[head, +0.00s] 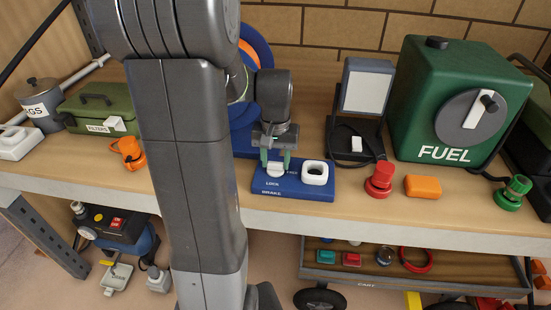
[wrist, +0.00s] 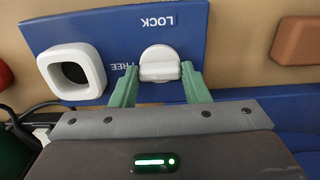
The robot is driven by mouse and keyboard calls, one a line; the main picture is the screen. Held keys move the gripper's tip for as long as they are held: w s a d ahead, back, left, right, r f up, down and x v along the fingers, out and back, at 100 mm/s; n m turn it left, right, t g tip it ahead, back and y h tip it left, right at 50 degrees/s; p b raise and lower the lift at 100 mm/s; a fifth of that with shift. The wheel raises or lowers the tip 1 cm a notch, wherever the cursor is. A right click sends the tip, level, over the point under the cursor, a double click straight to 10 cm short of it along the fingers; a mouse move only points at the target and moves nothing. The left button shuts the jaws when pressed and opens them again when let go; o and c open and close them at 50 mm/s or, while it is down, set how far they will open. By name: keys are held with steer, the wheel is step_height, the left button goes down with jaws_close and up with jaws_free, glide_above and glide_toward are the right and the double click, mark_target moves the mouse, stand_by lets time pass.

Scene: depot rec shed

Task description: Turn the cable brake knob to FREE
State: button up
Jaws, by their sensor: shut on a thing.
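The cable brake is a blue panel (head: 308,187) on the bench, marked BRAKE, LOCK and FREE. Its white knob (head: 276,171) sits at the left, beside a white square ring with a dark opening (head: 315,173). My gripper (head: 276,160) comes down over the knob, its green fingers shut on it. In the wrist view the knob (wrist: 159,66) sits between the fingertips (wrist: 157,76). Its raised bar lies roughly left-right there, with FREE at its left and LOCK above, upside down. Which end of the bar is the pointer, I cannot tell.
A lamp-like panel (head: 366,92) with a dark cable stands close behind to the right. The red knob (head: 380,180), orange block (head: 423,187) and green FUEL box (head: 455,100) are farther right. An orange item (head: 129,152) lies left. The bench's front edge is close below the panel.

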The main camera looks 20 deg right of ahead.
mark_target(275, 162)
steer(key=o, duration=1)
step_height(275, 162, up, 14)
steer(key=shift+f, duration=0.1)
stand_by(0.4)
step_height(275, 162, down, 14)
steer(key=shift+r, duration=0.1)
stand_by(0.4)
steer(key=shift+r, duration=0.1)
